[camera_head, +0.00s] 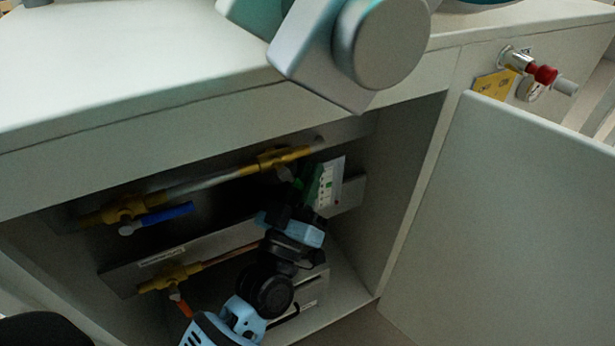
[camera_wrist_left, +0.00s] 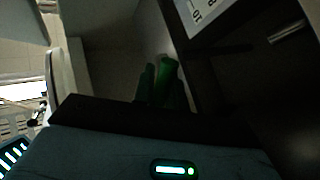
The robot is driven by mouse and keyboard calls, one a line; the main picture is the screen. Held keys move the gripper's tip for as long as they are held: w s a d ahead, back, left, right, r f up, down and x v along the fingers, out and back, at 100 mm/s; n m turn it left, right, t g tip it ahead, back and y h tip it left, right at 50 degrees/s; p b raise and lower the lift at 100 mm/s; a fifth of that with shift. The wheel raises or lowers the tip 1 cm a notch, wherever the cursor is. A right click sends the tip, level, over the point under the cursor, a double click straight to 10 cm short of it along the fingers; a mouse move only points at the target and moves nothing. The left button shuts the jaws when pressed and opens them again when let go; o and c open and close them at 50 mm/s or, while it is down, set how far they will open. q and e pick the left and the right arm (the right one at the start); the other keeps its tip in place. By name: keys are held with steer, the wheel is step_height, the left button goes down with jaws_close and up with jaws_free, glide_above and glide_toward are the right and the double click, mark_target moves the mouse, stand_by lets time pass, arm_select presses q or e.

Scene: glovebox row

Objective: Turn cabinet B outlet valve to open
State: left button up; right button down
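In the open cabinet, a brass valve (camera_head: 275,158) sits on the upper pipe at the right. A short stem and a green handle (camera_head: 298,186) hang below it. My left gripper (camera_head: 299,198) reaches up from below and is right at this handle. In the left wrist view the green handle (camera_wrist_left: 168,82) stands in front of the gripper, in dim light. The fingers are too dark to tell whether they touch it or are closed on it. I cannot read which valve is the cabinet B outlet. My right gripper is not in view.
A brass valve with a blue handle (camera_head: 168,215) is at the upper left. Another with an orange handle (camera_head: 182,306) is lower down. A white label card (camera_head: 329,184) stands close right of my gripper. The open door (camera_head: 500,210) blocks the right; the countertop (camera_head: 130,70) overhangs.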

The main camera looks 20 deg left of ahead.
arm_select(q)
steer(key=o, duration=0.4)
steer(key=shift+o, duration=0.2)
steer(key=p+v, duration=0.1)
steer(key=v, duration=0.6)
steer(key=shift+s+f+p, duration=0.2)
steer(key=shift+s+p, duration=0.1)
steer(key=shift+s, duration=0.05)
steer(key=shift+c, duration=0.2)
